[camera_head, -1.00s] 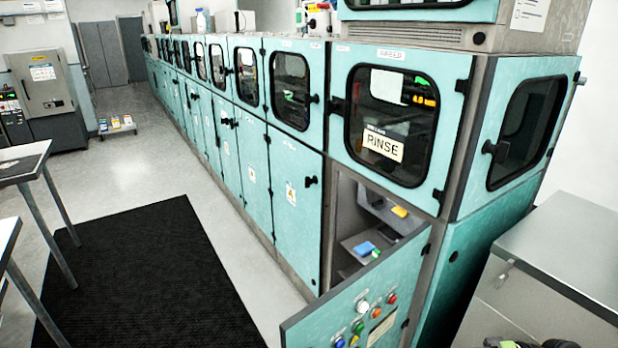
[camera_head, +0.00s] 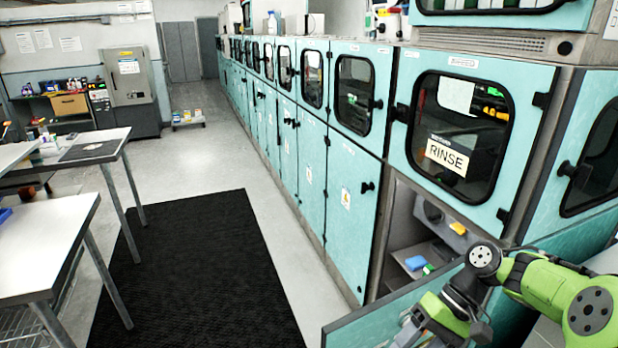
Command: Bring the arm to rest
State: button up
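My green and black arm (camera_head: 545,285) shows at the lower right, in front of the teal machine. My gripper is around the wrist end at the bottom (camera_head: 440,325), near the open lower door. Its fingertips are not clear, so I cannot tell whether it is open or holds anything. The arm hides part of the open lower door (camera_head: 375,318) and the machine's lower corner.
The teal module marked RINSE (camera_head: 447,155) has its lower compartment open, with a blue item (camera_head: 415,263) inside. A row of closed teal doors runs to the back. White tables (camera_head: 45,240) stand at left. A black mat (camera_head: 195,270) covers clear floor.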

jog(key=s+a+r+t+h, duration=0.3)
jog(key=s+a+r+h, duration=0.3)
jog(key=a, duration=0.2)
jog(key=s+r+t+h, duration=0.1)
jog(key=s+r+t, duration=0.2)
jog(key=s+t, duration=0.2)
jog(key=shift+s+d+n+t+h, duration=0.3)
jog(key=shift+s+n+h, duration=0.1)
jog(key=shift+s, duration=0.8)
